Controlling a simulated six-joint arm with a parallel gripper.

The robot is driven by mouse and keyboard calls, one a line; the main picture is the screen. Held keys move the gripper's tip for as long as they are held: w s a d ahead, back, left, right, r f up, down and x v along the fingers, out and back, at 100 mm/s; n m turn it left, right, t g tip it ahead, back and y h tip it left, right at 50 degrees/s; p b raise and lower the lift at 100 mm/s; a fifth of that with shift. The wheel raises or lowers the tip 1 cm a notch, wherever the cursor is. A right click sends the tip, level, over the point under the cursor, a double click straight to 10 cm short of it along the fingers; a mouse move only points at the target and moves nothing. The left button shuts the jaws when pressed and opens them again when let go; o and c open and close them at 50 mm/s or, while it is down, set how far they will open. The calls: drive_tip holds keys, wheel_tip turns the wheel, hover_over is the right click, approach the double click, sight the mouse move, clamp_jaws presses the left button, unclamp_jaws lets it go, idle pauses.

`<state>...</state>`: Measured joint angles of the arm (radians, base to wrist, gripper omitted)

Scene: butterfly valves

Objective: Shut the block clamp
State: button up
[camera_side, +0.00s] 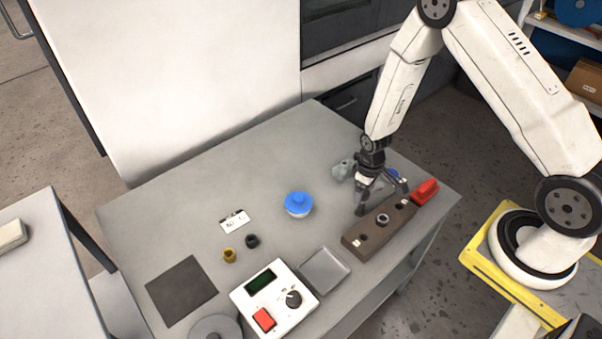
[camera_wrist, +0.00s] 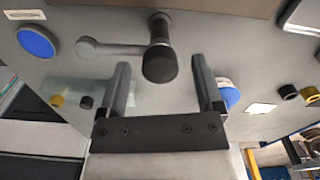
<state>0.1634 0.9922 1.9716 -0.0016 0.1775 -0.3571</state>
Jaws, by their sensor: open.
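My gripper (camera_side: 382,198) points down behind the brown block (camera_side: 358,243), with its two fingers spread apart. In the wrist view the gripper (camera_wrist: 166,88) is open, with nothing held between its fingertips. A grey lever (camera_wrist: 115,48) with a dark rounded handle (camera_wrist: 160,65), apparently the block clamp's, shows beyond the fingertips. The handle lies roughly between the two fingers in the picture; I cannot tell whether they touch it. The brown block also shows along the top edge of the wrist view (camera_wrist: 170,6). In the side view my gripper hides the lever.
A red part (camera_side: 425,191) is at the block's far end. A blue disc (camera_side: 393,174) and a grey part (camera_side: 343,169) are near my gripper. A blue-topped pot (camera_side: 298,204), a grey tray (camera_side: 325,270) and a control box (camera_side: 274,298) stand left. The table's back middle is clear.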

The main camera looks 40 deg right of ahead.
clamp_jaws()
drive_tip(key=shift+m, duration=0.3)
drive_tip(key=m, duration=0.8)
drive_tip(key=shift+m, duration=0.4)
drive_tip(key=m, duration=0.4)
drive_tip(key=shift+m, duration=2.3)
unclamp_jaws()
